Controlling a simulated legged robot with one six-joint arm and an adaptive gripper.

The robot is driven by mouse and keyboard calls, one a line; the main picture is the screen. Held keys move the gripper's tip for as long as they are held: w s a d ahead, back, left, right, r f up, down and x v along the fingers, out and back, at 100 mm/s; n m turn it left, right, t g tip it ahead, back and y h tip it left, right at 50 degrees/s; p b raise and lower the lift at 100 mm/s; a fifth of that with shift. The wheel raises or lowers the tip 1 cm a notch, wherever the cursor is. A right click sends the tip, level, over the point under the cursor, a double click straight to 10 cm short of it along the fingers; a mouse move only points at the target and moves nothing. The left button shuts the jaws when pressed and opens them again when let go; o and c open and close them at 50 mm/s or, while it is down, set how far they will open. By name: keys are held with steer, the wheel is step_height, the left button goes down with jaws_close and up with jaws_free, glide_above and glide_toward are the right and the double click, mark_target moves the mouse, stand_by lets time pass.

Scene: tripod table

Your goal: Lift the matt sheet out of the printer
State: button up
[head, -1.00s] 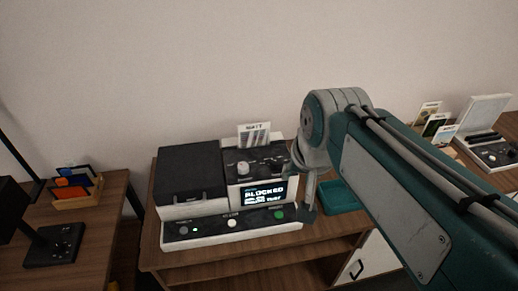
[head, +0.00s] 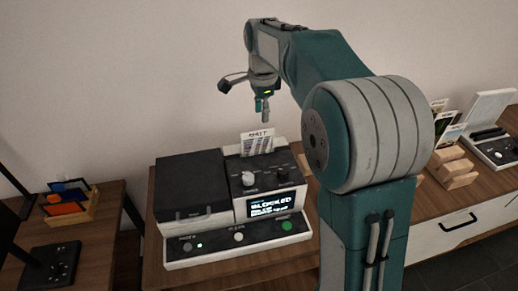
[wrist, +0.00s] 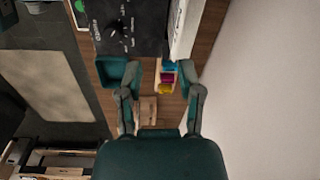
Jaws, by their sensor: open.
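The matt sheet (head: 257,142), a white card with a "MATT" label and grey stripes, stands upright out of the back of the printer (head: 245,190). The printer's screen reads "BLOCKED". My gripper (head: 262,112) hangs just above the sheet's top edge, apart from it in the picture. In the wrist view my gripper (wrist: 165,80) has its two fingers spread with nothing held between them. The printer's dark panel (wrist: 130,28) lies beyond the fingers there. A white strip beside it may be the sheet or the casing; I cannot tell which.
A dark-lidded unit (head: 190,185) adjoins the printer on the left. In the wrist view a teal tray (wrist: 112,72) and cyan, magenta and yellow pieces (wrist: 166,88) lie near the fingers. The wall (wrist: 270,90) is close behind. A wooden card holder (head: 450,165) stands right.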

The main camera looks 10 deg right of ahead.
step_height(320, 180, down, 2)
steer(key=w+a+m, duration=0.1)
steer(key=w+m, duration=0.1)
steer(key=w, duration=0.1)
glide_above(257, 141)
step_height(257, 141, down, 5)
steer(key=shift+g, duration=0.3)
steer(key=shift+w+d+f, duration=0.1)
steer(key=shift+w+f, duration=0.05)
steer(key=shift+f, duration=2.75)
jaws_close()
